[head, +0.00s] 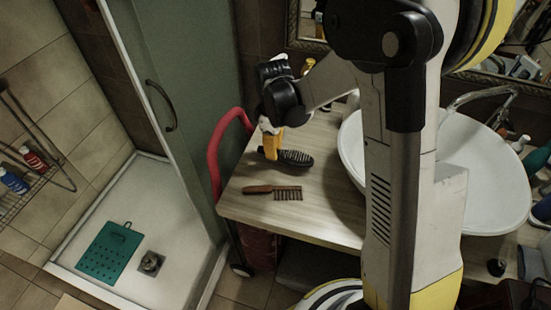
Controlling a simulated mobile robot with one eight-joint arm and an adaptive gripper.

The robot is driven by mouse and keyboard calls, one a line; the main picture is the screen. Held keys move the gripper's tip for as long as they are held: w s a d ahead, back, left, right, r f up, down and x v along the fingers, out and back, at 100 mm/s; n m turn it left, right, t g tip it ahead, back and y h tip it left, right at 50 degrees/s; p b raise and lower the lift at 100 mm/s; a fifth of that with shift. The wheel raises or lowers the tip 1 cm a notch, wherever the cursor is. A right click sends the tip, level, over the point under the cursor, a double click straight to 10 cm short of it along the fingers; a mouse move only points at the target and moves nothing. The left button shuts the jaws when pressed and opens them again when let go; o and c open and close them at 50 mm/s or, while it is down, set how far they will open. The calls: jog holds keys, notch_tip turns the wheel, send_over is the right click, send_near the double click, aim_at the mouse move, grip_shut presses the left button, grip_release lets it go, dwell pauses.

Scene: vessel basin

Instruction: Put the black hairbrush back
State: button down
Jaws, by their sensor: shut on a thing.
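The black hairbrush (297,158) is at the left part of the wooden counter, its bristled head pointing right. My gripper (271,148) reaches down from above with its yellow fingers shut on the left end of the hairbrush. The fingers hide the end they hold. The brush is at or just above the counter top; I cannot tell whether it touches the wood.
A brown comb (272,191) lies on the wooden counter (315,218) in front of the brush. A white basin (485,190) stands to the right, partly behind my arm. A glass shower door (172,110) and red rail (214,150) are left of the counter.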

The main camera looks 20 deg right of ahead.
jog(key=shift+f+b, duration=0.55)
jog(key=shift+f, duration=1.1)
jog(key=c, duration=1.4)
grip_release()
jog(key=shift+c, duration=0.2)
notch_tip(320, 180, up, 12)
jog(key=p, duration=0.4)
jog(key=s+d+r+m+t, duration=0.1)
jog(key=s+r+m+t, duration=0.2)
jog(key=s, duration=0.6)
jog(key=s+d+r+m+t, duration=0.2)
jog(key=s+r+m+t, duration=0.2)
jog(key=s+r+m, duration=0.4)
jog(key=shift+s+r, duration=0.15)
jog(key=shift+s, duration=0.35)
jog(key=shift+d, duration=0.1)
